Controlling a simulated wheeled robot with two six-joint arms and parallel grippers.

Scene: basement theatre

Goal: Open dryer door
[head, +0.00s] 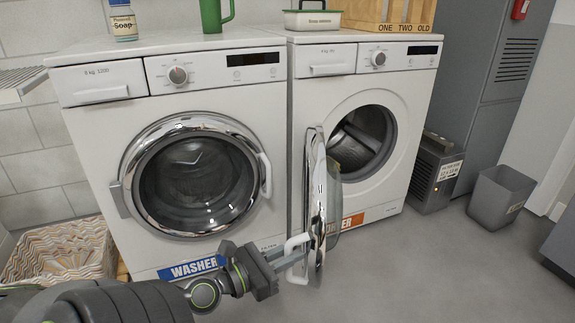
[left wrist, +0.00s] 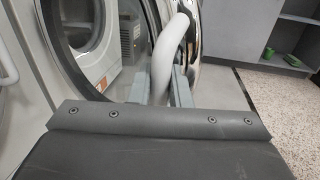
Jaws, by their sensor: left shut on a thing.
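The dryer (head: 405,75) is the white front-loader on the right, with an orange label low on its front. Its round chrome-rimmed door (head: 318,190) stands swung out to the left, seen nearly edge-on, and the dark drum opening (head: 365,142) shows. My left gripper (head: 292,255) is shut on the white door handle (head: 297,243) at the door's outer side. In the left wrist view the curved white handle (left wrist: 170,60) passes between the two grey fingers (left wrist: 160,88). My right gripper is in neither view.
The washer (head: 95,130) stands left of the dryer, its round door closed. A patterned basket (head: 62,255) is at lower left. A grey heater-like box (head: 434,172) and a grey bin (head: 500,196) stand right of the dryer. The floor (head: 430,265) in front is clear.

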